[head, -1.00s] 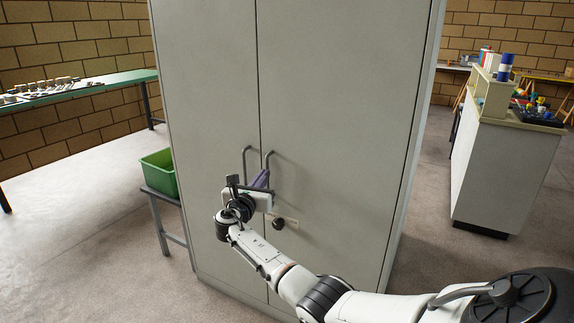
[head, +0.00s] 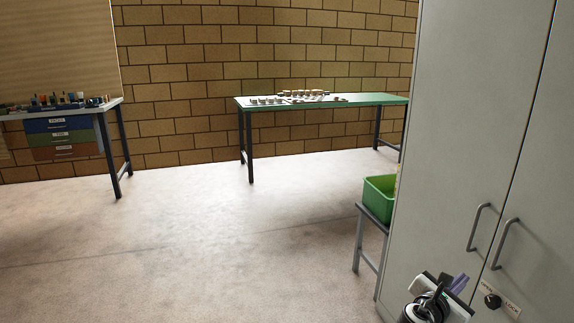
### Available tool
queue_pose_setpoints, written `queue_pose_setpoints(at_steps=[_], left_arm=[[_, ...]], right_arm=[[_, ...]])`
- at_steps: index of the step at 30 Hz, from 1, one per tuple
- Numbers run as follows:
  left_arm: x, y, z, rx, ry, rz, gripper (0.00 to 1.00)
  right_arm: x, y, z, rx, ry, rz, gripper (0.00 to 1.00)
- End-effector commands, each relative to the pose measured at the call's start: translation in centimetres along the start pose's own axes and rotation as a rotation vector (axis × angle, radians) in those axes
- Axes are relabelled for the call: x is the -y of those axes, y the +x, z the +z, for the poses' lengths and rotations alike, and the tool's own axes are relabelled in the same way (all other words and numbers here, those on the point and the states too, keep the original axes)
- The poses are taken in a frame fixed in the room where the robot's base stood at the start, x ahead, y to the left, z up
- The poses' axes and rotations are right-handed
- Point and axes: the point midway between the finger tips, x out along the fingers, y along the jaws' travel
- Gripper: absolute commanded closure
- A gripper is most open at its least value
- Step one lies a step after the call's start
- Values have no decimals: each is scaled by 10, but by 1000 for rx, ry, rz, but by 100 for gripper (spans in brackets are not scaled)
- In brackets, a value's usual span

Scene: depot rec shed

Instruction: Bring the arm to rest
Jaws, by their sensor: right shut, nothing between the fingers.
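My right gripper (head: 444,289) shows at the bottom right, in front of the grey two-door cabinet (head: 455,130). It is shut with nothing between its fingers. Its wrist is cut off by the lower edge of the view. It is below and a little left of the two door handles (head: 498,245), and a gap shows between it and them. Both cabinet doors look shut. A dark lock knob (head: 492,300) with a small label is just right of the gripper. My left gripper is not in view.
A green bin (head: 379,200) sits on a low grey stand (head: 368,240) left of the cabinet. A green-topped table (head: 370,99) with small round pieces is by the brick wall. A workbench (head: 117,104) with drawers stands at the left. The floor between is clear.

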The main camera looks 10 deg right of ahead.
Motion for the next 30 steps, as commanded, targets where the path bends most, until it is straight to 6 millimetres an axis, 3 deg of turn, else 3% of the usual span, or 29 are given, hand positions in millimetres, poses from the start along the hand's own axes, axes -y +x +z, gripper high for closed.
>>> queue_pose_setpoints(at_steps=[1, 6, 8, 12, 15, 18, 21, 25, 30], left_arm=[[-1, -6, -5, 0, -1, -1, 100], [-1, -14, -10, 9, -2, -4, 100], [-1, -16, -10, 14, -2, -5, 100], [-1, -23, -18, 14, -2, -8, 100], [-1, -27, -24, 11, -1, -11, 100], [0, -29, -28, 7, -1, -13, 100], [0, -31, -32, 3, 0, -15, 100], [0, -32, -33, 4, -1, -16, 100], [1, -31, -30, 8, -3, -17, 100]], right_arm=[[11, -18, -32, -91, 90, 31, 100], [43, -96, -131, -442, 511, 64, 100], [56, -131, -158, -571, 669, 37, 100], [89, -224, -200, -866, 1055, -115, 100], [109, -293, -210, -1050, 1335, -296, 100], [125, -352, -205, -1182, 1583, -504, 100], [135, -392, -194, -1258, 1767, -687, 100], [140, -417, -185, -1297, 1895, -829, 100], [140, -422, -183, -1305, 1927, -865, 100]])
